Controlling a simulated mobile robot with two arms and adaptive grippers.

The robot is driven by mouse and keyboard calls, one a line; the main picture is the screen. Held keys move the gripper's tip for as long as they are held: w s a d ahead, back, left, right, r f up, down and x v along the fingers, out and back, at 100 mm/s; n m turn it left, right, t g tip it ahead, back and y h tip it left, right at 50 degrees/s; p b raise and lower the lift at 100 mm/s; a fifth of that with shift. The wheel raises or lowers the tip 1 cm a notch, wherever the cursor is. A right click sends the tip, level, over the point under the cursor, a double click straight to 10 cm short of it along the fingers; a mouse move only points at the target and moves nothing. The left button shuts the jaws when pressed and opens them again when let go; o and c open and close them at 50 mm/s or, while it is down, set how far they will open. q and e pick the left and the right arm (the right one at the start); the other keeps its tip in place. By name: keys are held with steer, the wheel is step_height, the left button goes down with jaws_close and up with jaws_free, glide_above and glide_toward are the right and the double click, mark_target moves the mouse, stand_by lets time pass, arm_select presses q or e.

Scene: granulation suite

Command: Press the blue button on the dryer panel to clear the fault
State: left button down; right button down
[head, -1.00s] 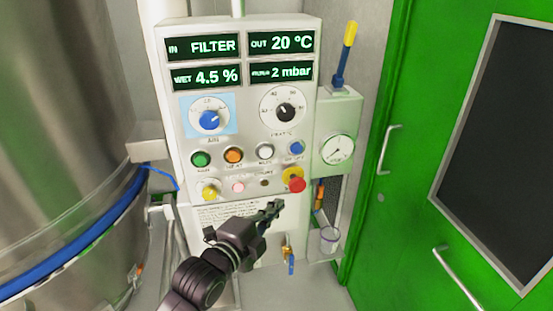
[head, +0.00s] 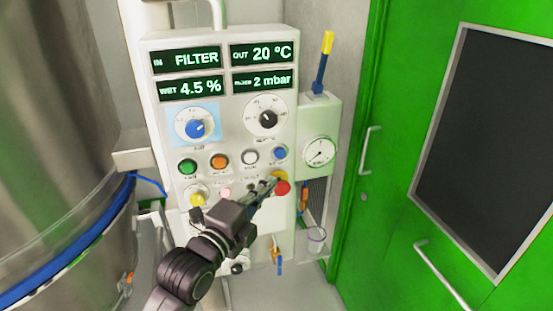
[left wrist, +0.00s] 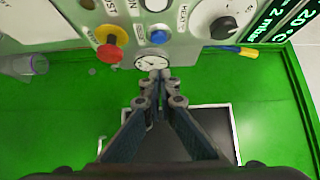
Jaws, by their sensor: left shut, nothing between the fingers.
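The dryer panel (head: 222,112) is a pale box with lit displays, dials and a row of round buttons. The blue button (head: 280,153) is at the right end of that row, above the red stop knob with its yellow collar (head: 282,187). It also shows in the left wrist view (left wrist: 158,36), just beyond the fingertips. My left gripper (head: 272,183) is shut and empty, in front of the panel, below the blue button and beside the red knob. In the left wrist view its fingertips (left wrist: 160,75) are together, apart from the button in the picture. My right gripper is not seen.
A blue dial (head: 196,128) and a black dial (head: 267,119) sit above the buttons. A gauge (head: 319,151) is right of the panel. A green door (head: 390,190) stands at the right, a large steel vessel (head: 50,150) at the left.

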mark_target(279, 152)
arm_select(q)
steer(key=shift+w+d+p, duration=0.3)
steer(key=shift+w+p, duration=0.3)
steer(key=shift+w, duration=1.05)
steer(key=shift+w+d+p, duration=0.3)
steer(key=shift+w+p, duration=0.3)
steer(key=shift+w, duration=1.1)
steer(key=shift+w+d+p, duration=0.3)
steer(key=shift+w+p, duration=0.3)
steer(key=shift+w, duration=1.05)
steer(key=shift+w+a+f+b, duration=0.1)
steer(key=shift+w+b, duration=0.3)
steer(key=shift+b, duration=0.15)
steer(key=shift+w+a, duration=0.15)
steer(key=shift+w, duration=0.05)
steer(key=shift+r, duration=0.4)
